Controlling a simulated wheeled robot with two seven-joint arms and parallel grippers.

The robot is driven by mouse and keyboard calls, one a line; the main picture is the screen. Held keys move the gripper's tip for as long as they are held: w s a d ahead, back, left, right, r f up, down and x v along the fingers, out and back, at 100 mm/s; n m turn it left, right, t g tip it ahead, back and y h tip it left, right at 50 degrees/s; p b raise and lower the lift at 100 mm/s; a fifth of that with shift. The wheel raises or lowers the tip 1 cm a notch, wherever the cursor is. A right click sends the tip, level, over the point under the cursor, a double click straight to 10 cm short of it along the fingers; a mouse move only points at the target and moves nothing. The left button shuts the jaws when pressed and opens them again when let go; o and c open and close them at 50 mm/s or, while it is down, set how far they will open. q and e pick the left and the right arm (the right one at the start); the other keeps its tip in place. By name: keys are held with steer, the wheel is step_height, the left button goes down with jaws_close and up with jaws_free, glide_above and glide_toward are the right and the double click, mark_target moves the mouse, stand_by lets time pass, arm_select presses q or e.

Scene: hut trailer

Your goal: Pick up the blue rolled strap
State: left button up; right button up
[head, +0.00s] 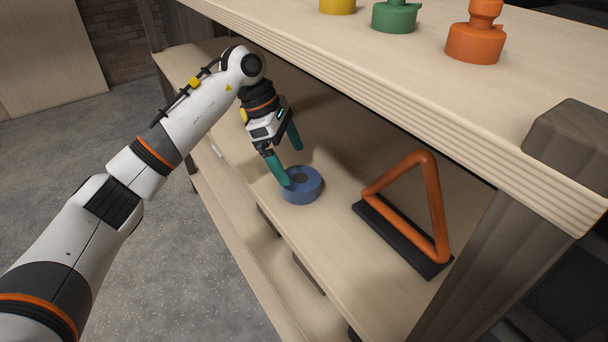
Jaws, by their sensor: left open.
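The blue rolled strap (303,191) lies flat on the lower wooden shelf, a round roll with a dark hole in its middle. My left gripper (291,166) is open, with its two teal fingers pointing down. One finger is at the left rim of the strap, and the other is behind it, farther into the shelf. I cannot tell whether the near finger touches the strap. Nothing is held between the fingers. My right gripper is not in view.
An orange triangle (432,200) on a black base (400,236) stands right of the strap. The upper shelf (420,90) overhangs the lower shelf (345,265). Yellow, green (394,16) and orange (475,42) pieces stand on top. A wooden post (460,265) is at right.

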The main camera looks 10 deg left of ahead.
mark_target(300, 178)
arm_select(q)
steer(key=shift+s+d+f+p, duration=0.25)
steer(key=shift+s+d+f, duration=0.1)
steer(key=shift+f, duration=0.15)
steer(key=shift+s+d+f+p, duration=0.2)
steer(key=shift+s+d+f, duration=0.15)
steer(key=shift+f, duration=0.15)
steer(key=f, duration=0.1)
steer(key=w+d+f, duration=0.1)
steer(key=shift+f, duration=0.3)
steer(key=shift+d+f, duration=0.1)
steer(key=shift+f, duration=0.25)
steer(key=shift+s, duration=0.15)
steer(key=shift+f, duration=0.1)
steer(key=c, duration=0.9)
steer(key=shift+c, duration=1.2)
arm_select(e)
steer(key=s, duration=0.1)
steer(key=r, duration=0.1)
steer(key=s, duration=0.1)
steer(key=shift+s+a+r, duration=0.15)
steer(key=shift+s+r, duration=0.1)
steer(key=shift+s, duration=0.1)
